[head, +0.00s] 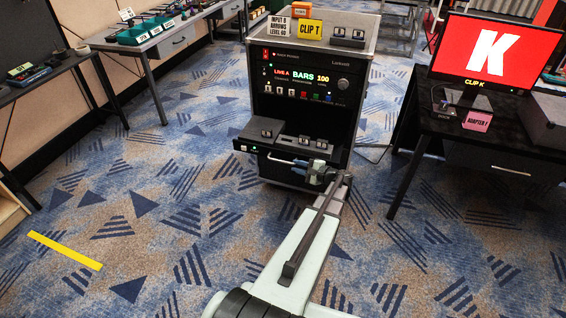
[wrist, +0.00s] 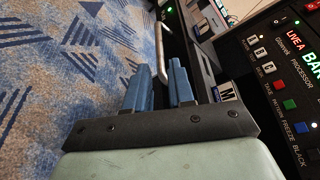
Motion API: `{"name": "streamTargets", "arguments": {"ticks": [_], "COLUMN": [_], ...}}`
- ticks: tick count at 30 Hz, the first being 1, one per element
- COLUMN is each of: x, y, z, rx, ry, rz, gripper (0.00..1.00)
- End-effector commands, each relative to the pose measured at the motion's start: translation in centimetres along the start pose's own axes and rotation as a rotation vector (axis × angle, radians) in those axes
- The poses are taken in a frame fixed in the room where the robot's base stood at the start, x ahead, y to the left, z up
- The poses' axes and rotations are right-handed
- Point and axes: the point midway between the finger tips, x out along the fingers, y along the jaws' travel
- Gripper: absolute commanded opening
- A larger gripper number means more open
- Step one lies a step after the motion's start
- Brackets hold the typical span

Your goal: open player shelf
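The player shelf (head: 291,151) is a dark drawer low in the black rack cabinet (head: 306,110). It stands part way out of the cabinet front, with small labelled cards on its top. A silver bar handle (head: 288,160) runs along its front and shows in the wrist view (wrist: 161,50). My gripper (head: 320,172) is at the right part of the handle. The exact contact is hard to see.
A table with a red "K" monitor (head: 490,49) stands at the right, beside the cabinet. Tables with devices (head: 145,32) stand at the left. The carpet (head: 150,200) in front and left of the shelf is clear, apart from a flat yellow strip (head: 65,249).

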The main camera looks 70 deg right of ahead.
Motion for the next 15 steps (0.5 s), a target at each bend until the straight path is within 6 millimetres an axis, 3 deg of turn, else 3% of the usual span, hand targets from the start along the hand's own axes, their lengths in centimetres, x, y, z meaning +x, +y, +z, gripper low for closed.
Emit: {"name": "streamTargets", "arguments": {"ticks": [6,15], "x": [4.0,7.5], "y": [0.0,0.0], "z": [-0.1,0.0], "rx": [-0.001,-0.001], "ry": [-0.002,-0.001], "rz": [0.001,0.000], "gripper": [0.23,0.23]}}
